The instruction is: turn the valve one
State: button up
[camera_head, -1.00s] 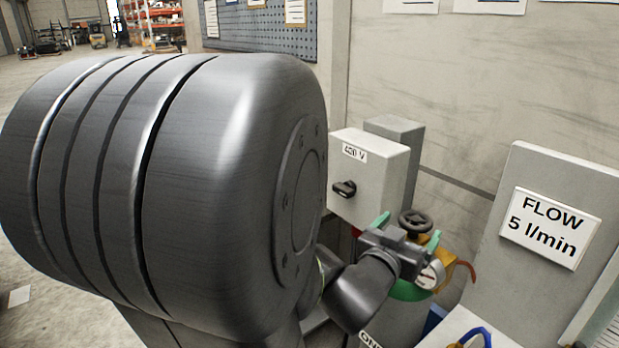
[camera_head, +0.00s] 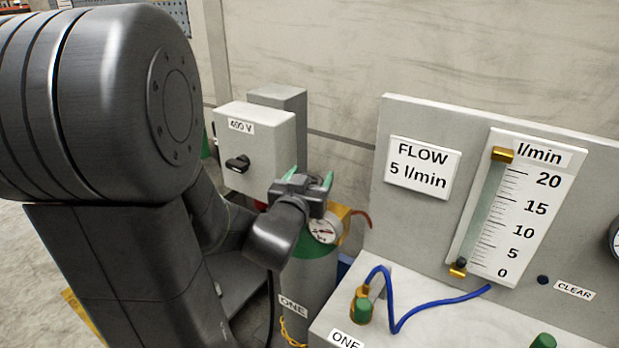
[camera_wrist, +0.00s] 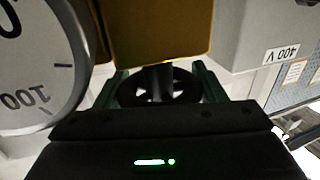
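Valve one is a black handwheel (camera_wrist: 158,86) on the grey-green gas cylinder (camera_head: 310,275) labelled ONE. In the wrist view it sits between the two green fingers of my gripper (camera_wrist: 160,84), close to both. I cannot tell whether the fingers press on its rim. In the head view my gripper (camera_head: 309,179) is above the cylinder top and hides most of the wheel. The brass regulator (camera_wrist: 158,30) and pressure gauge (camera_wrist: 38,65) are just beyond the wheel. The gauge also shows in the head view (camera_head: 323,230).
A grey 400 V box (camera_head: 262,150) with a black knob stands behind my gripper. At right, a panel has a FLOW 5 l/min sign (camera_head: 423,168) and a flow tube (camera_head: 478,225), its dark float near 0. A blue hose (camera_head: 430,308) runs along the bench.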

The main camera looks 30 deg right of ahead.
jog(key=c, duration=0.3)
jog(key=shift+f, duration=0.1)
jog(key=shift+c, duration=0.2)
